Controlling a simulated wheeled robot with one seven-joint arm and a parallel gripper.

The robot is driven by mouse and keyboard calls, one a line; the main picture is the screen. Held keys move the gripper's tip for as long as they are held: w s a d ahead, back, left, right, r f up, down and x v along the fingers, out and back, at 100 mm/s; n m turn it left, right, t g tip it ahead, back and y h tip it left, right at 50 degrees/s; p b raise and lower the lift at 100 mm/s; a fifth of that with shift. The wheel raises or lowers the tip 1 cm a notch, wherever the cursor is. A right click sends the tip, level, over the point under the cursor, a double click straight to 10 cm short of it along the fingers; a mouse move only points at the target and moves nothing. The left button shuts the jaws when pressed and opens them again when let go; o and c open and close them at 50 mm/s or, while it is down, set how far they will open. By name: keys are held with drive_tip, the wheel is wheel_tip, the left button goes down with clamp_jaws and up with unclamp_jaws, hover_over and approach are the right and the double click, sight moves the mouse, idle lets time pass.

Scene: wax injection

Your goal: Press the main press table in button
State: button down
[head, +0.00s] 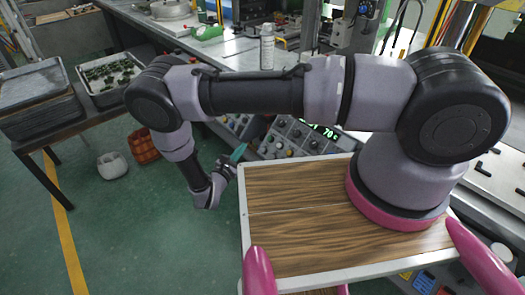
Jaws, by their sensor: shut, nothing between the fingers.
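A grey control panel (300,138) with several knobs and buttons and a green lit display (322,130) is on the front of the machine in the head view, partly under my arm. Which of its buttons is the main press table in button is too small to tell. Another part of the panel front (240,125) shows further left behind my arm. My gripper (239,153), with teal fingertips, is shut and empty. It appears at the left lower edge of the panel; I cannot tell whether it touches it.
A grey worktop (235,55) holds a white bottle (267,47) and a green object (207,33). A table at left carries stacked dark trays (40,98) and a tray of small green parts (110,66). An orange basket (143,147) and a white container (112,166) stand on the floor.

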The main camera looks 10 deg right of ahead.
sight(263, 150)
drive_tip(key=w+d+f, duration=0.3)
drive_tip(key=d+f, duration=0.2)
drive_tip(key=shift+w+d+f, duration=0.3)
drive_tip(key=shift+w+d, duration=0.05)
drive_tip(key=shift+w, duration=0.05)
drive_tip(key=shift+d+f, duration=0.1)
idle(2.1)
drive_tip(key=shift+w+d+f, duration=0.15)
